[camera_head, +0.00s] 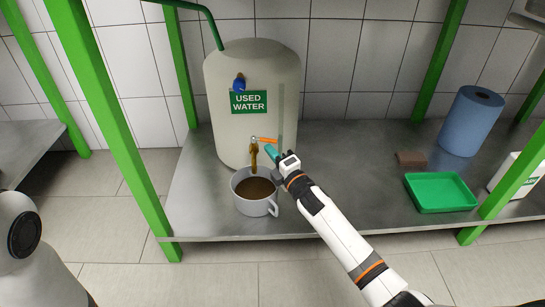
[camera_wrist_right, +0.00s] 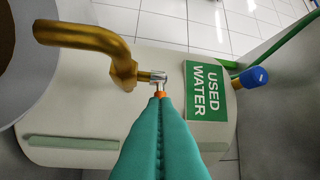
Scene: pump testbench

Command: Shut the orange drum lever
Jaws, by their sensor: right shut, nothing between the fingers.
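The orange drum lever (camera_head: 267,140) sits on top of the brass tap (camera_head: 254,158) at the front of the white drum (camera_head: 228,125). It points to the right in the head view. My right gripper (camera_head: 269,149) is shut and empty, its teal fingertips right at the lever. In the right wrist view, the fingertips (camera_wrist_right: 160,97) cover most of the lever, with only a bit of orange (camera_wrist_right: 160,94) showing beside the metal valve stem. I cannot tell whether they touch. The brass tap (camera_wrist_right: 118,62) bends away to the left there. My left gripper is not in view.
A grey pot (camera_head: 250,205) of brown liquid stands under the tap, close to my right gripper. A blue roll (camera_head: 470,122), a brown block (camera_head: 411,158) and a green tray (camera_head: 440,193) stand on the right. Green posts (camera_head: 112,120) frame the metal shelf (camera_head: 200,215).

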